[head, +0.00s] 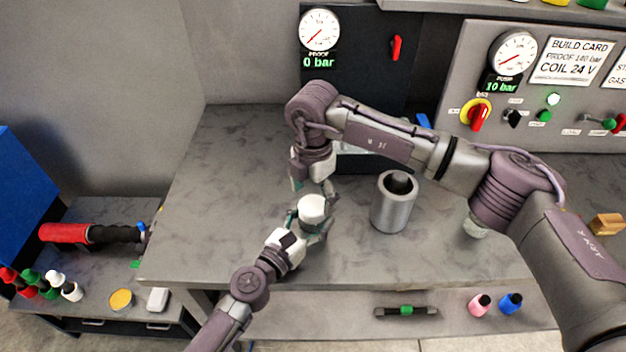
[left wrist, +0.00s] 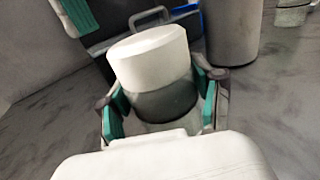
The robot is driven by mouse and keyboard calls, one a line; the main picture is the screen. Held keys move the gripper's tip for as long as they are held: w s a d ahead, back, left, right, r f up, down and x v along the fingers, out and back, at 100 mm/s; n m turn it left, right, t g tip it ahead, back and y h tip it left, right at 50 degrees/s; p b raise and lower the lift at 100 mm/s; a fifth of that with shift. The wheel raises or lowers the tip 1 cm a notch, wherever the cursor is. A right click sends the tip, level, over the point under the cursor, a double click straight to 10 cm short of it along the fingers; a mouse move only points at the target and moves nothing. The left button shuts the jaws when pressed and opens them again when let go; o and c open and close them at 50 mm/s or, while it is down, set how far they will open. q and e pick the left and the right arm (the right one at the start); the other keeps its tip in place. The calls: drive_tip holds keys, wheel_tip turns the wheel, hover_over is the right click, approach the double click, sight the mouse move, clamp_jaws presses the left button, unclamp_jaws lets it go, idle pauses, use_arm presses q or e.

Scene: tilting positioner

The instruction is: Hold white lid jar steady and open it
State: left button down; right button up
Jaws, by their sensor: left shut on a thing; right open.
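The jar with the white lid (head: 312,207) stands near the front of the grey bench. In the left wrist view its white lid (left wrist: 150,57) sits on a grey body (left wrist: 165,103). My left gripper (head: 312,228) is shut on the jar, with green-lined fingers (left wrist: 160,108) on both sides of the body below the lid. My right gripper (head: 312,187) is open above the jar, fingers pointing down and apart from the lid. One finger of it shows at the upper left of the left wrist view. The jar's lower part is hidden by my left gripper.
A grey metal cylinder (head: 392,203) with a dark opening stands right of the jar. A dark panel with a gauge (head: 320,30) rises at the back. The bench (head: 215,200) is bare to the left. A low shelf (head: 340,312) lies below its front edge.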

sight(313, 207)
drive_tip(key=shift+f, duration=1.25)
